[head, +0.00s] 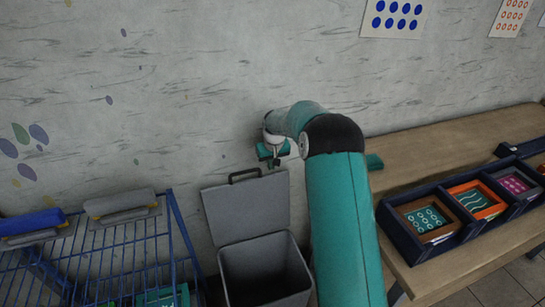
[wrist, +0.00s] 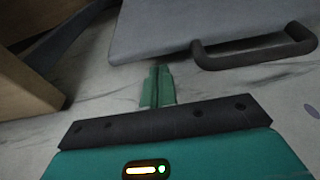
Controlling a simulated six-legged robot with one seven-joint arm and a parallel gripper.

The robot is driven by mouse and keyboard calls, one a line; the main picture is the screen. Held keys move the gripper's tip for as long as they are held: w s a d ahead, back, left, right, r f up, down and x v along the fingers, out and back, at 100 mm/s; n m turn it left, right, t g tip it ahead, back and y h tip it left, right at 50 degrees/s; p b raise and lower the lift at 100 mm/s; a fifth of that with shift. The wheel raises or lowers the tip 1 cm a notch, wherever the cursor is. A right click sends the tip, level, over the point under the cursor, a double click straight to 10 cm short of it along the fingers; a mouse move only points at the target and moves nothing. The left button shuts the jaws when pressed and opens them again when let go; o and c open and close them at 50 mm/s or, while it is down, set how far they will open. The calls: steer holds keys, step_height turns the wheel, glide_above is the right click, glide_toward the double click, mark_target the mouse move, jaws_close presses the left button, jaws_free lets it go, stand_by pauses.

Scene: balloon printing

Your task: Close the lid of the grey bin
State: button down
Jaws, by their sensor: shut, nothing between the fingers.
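The grey bin (head: 262,268) stands on the floor against the wall, its inside dark. Its lid (head: 245,212) is open and stands up behind the opening, with a dark handle (head: 245,175) on its top edge. My gripper (head: 274,160) is above and slightly right of the handle, apart from it. In the wrist view my gripper's fingers (wrist: 158,87) are shut together and empty. The lid (wrist: 190,25) fills the upper part there, with its handle (wrist: 255,52) to the right of the fingers.
A wooden table (head: 460,275) stands at the right with a dark tray (head: 410,248) of framed patterned blocks. A blue wire rack (head: 110,255) is at the left, holding tools with grey and blue parts (head: 122,204). The wall (head: 190,80) is close behind the bin.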

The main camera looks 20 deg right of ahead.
steer(key=shift+w+f, duration=0.15)
steer(key=shift+f, duration=0.5)
steer(key=shift+w+f, duration=0.15)
steer(key=shift+f, duration=0.5)
steer(key=shift+s, duration=0.15)
steer(key=shift+s+r, duration=0.15)
steer(key=shift+s, duration=0.3)
steer(key=s+f+t, duration=0.1)
steer(key=s+f, duration=0.1)
steer(key=s, duration=0.9)
steer(key=s+f+t, duration=0.1)
steer(key=s+f, duration=0.2)
steer(key=s, duration=0.8)
steer(key=shift+s+f+t, duration=0.45)
steer(key=shift+s+f, duration=1.8)
steer(key=shift+f, duration=1.25)
steer(key=shift+s+f+t, duration=0.4)
steer(key=shift+s+f, duration=1.9)
steer(key=shift+f, duration=1.25)
steer(key=shift+s+f+t, duration=0.45)
steer(key=shift+s+f, duration=1.8)
steer(key=shift+f, duration=1.25)
